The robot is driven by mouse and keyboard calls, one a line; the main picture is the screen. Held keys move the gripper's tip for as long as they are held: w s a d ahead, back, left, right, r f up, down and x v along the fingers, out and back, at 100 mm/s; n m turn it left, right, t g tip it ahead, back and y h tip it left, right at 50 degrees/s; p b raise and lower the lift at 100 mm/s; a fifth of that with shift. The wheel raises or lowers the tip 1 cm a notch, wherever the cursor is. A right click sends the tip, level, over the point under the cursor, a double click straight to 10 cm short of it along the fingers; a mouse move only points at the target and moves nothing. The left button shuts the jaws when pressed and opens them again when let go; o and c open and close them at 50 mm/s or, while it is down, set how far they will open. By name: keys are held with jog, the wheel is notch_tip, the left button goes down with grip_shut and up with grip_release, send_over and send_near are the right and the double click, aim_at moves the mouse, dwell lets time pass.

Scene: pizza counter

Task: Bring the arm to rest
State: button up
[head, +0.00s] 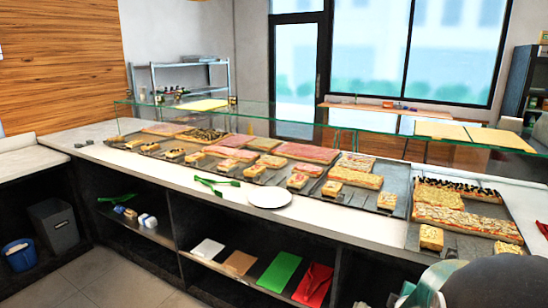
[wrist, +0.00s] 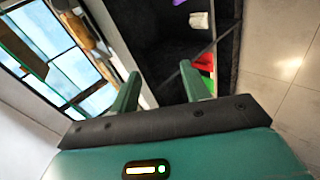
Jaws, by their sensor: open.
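My gripper (wrist: 160,84) shows in the wrist view with its two green fingers spread apart. Nothing is held between them. The wrist view is tilted: the window lies at left, and the dark shelf space under the counter lies beyond the fingers. In the head view, a teal and dark part of my arm (head: 432,286) fills the lower right corner, in front of the counter's right end. The fingertips cannot be made out clearly there.
Shelves below hold a green board (head: 280,270) and a red item (head: 314,284). Floor (head: 110,283) is clear at lower left.

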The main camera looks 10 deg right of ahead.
jog(key=s+a+r+m+g+y, duration=0.1)
jog(key=s+a+r+m+y, duration=0.2)
jog(key=a, duration=0.4)
jog(key=s+a+r+m+y, duration=0.2)
jog(key=s+a+r+m, duration=0.1)
jog(key=a+r, duration=0.4)
jog(key=s+a+r+m+g, duration=0.2)
jog(key=s+a+r+m, duration=0.2)
jog(key=s+a, duration=0.5)
jog(key=s, duration=0.3)
jog(key=shift+s+a+r+g, duration=0.2)
jog(key=shift+s+r+g, duration=0.05)
jog(key=shift+g, duration=0.05)
jog(key=shift+d, duration=0.15)
